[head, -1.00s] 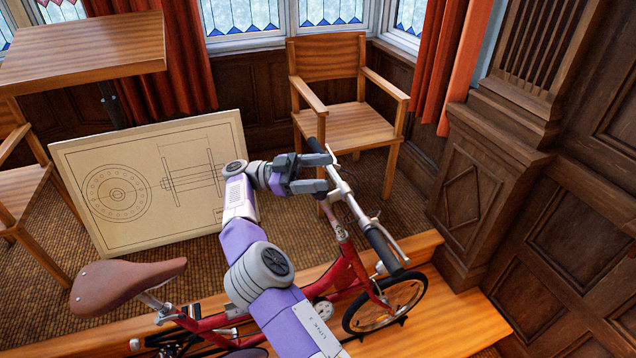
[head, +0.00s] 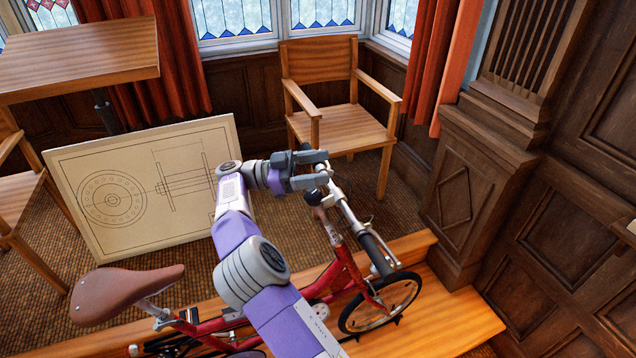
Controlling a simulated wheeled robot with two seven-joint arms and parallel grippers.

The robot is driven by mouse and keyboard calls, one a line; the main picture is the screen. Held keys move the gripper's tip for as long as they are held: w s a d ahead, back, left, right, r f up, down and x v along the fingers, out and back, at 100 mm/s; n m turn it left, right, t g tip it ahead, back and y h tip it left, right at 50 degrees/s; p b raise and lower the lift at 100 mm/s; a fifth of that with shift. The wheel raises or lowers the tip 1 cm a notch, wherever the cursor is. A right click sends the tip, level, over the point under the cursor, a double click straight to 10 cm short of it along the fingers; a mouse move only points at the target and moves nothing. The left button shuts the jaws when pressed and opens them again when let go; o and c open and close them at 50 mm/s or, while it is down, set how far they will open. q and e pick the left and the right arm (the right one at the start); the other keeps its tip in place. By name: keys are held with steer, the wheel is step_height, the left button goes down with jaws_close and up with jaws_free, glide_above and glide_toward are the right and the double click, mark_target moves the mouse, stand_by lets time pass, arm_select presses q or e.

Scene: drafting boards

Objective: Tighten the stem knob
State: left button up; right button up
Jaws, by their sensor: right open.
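A red bicycle (head: 345,268) stands on a wooden step with its handlebar (head: 348,210) toward the right. A dark rounded piece at the top of its stem (head: 313,196) looks like the stem knob. My left gripper is out of view.
A drawing board (head: 150,235) with a wheel drawing leans behind the bicycle. A wooden armchair (head: 340,125) stands beyond the gripper, and a drafting table (head: 75,60) is at the back left. Dark wood panelling (head: 455,195) closes the right side. The brown saddle (head: 127,292) is at the lower left.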

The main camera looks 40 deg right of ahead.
mark_target(320, 194)
steer(key=w+a+f+n+t+h+p, duration=0.1)
steer(key=a+f+n+t+h+p, duration=0.1)
steer(key=a+f+n+t, duration=0.6)
steer(key=shift+m+t, duration=0.3)
steer(key=shift+t, duration=0.4)
steer(key=x, duration=0.9)
steer(key=shift+w, duration=0.25)
